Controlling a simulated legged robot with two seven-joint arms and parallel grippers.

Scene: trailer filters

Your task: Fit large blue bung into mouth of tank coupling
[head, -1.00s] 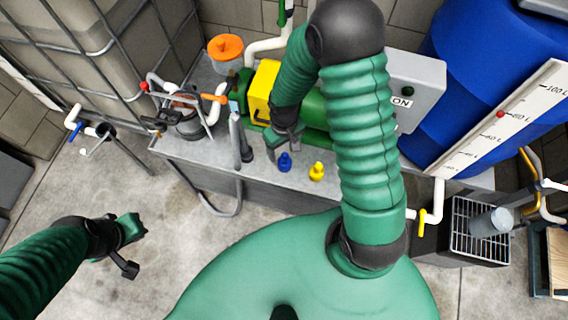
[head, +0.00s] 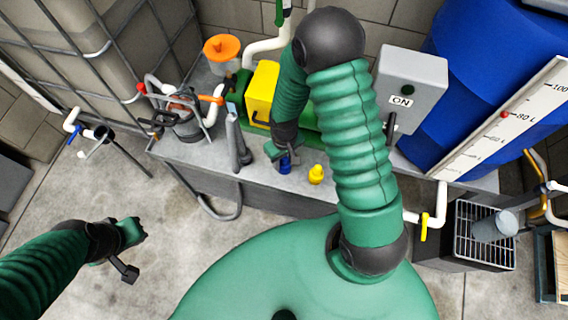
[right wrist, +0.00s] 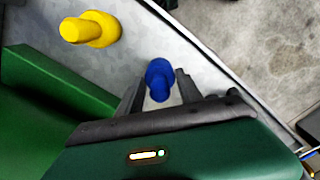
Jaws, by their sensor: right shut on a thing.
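The large blue bung (head: 285,166) stands near the front edge of the grey bench, left of a yellow bung (head: 316,174). My right gripper (head: 283,158) reaches down over it and is shut on it, hiding part of it. In the right wrist view the blue bung (right wrist: 159,80) sits between the two dark fingers (right wrist: 160,95). My left gripper (head: 137,252) hangs empty over the floor at left; its fingers are unclear. A white pipe fitting (head: 97,136) with a blue handle is by the caged tank; I cannot tell whether it is the tank coupling.
Left of my right gripper stand a grey upright tube (head: 236,145) and a filter unit with hoses (head: 186,117). A blue tank (head: 465,85) is at right. Floor in front left is clear.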

